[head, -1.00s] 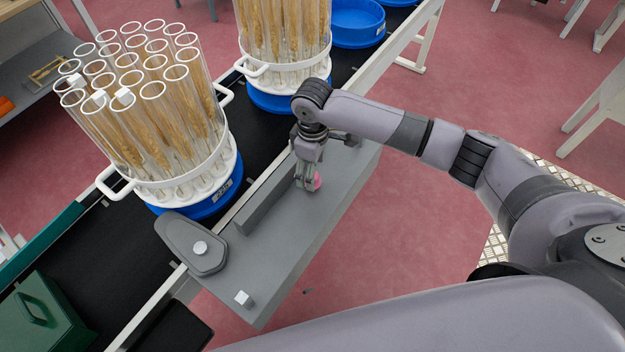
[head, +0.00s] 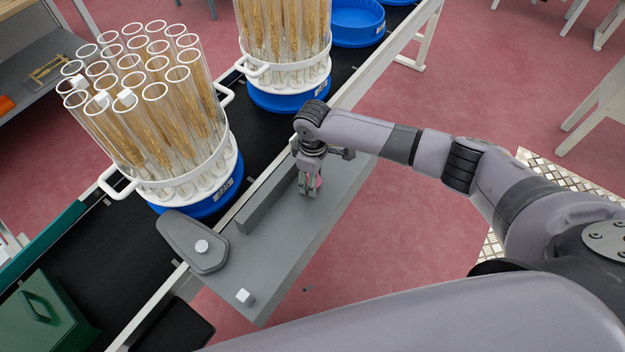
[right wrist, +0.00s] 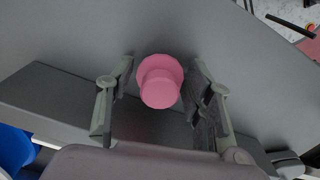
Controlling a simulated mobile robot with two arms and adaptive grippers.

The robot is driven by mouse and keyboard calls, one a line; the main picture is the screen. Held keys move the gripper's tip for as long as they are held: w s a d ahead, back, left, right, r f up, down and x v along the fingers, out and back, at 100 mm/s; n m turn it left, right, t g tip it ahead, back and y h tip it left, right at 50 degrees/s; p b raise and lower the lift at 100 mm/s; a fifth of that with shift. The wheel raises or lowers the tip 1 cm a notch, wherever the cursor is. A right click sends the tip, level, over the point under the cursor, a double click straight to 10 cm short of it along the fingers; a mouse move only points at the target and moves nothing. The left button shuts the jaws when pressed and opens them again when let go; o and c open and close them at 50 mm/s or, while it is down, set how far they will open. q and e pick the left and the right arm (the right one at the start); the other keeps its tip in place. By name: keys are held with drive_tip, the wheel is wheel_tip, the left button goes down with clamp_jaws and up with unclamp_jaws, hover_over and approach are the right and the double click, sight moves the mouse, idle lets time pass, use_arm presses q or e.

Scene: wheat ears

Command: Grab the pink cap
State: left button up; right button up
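The pink cap (right wrist: 160,82) stands on a grey shelf, with a wide round flange and a narrower round knob. In the right wrist view my right gripper (right wrist: 161,64) is open, with one finger on each side of the cap. A narrow gap shows between the cap and each finger. In the head view the right gripper (head: 309,192) points down at the shelf, and only a sliver of the pink cap (head: 318,181) shows behind its fingers. My left gripper is not in view.
The grey shelf (head: 262,280) has a raised bar (head: 262,208) along its conveyor side. Beyond, racks of glass tubes with wheat ears stand on blue bases (head: 207,207) on the black conveyor (head: 95,245).

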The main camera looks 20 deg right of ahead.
drive_tip(key=c, duration=0.5)
drive_tip(key=shift+r, duration=0.1)
